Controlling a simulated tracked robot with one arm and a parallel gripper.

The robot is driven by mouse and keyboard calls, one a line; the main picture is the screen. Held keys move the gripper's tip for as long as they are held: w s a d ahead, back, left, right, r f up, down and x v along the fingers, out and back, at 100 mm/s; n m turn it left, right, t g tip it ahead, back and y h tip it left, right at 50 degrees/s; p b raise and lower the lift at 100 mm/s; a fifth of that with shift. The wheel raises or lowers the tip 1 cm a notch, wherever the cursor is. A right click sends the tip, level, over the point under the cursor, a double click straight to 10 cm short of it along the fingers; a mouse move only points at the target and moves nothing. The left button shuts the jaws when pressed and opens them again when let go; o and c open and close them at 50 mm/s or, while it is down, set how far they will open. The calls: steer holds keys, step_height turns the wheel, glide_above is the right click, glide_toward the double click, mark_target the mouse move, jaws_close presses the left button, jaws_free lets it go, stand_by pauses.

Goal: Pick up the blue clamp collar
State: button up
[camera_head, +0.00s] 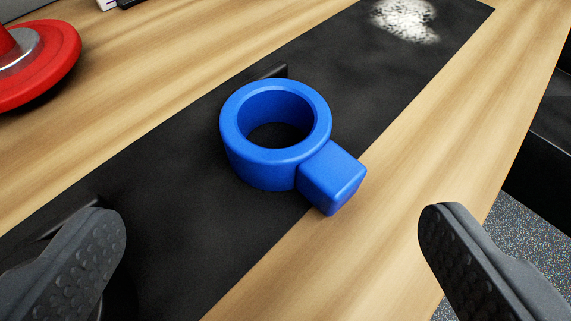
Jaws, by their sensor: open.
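The blue clamp collar (255,167) is a thick ring with a square block on its lower right side. It rests upright on a black mat, its open hole facing up, with the block reaching over the mat's edge toward the bare wood. My gripper (272,235) is open, with one dark studded finger at the lower left and the other at the lower right. The collar lies beyond the fingertips, roughly between them in the picture, and neither finger appears to touch it.
The black mat (370,70) runs diagonally across the wooden surface (400,140) and bears a white powdery patch (405,18). A red round weight plate (50,60) lies at the upper left. The wood ends at the right, with speckled floor (530,235) beyond. Wood around the collar is mostly clear.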

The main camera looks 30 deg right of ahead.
glide_toward(275, 108)
steer(key=shift+x, duration=0.95)
steer(key=x, duration=0.4)
steer(key=shift+b, duration=0.35)
steer(key=shift+w+d+f, duration=0.15)
steer(key=shift+w, duration=0.2)
steer(key=shift+c, duration=0.2)
steer(key=c, duration=1.1)
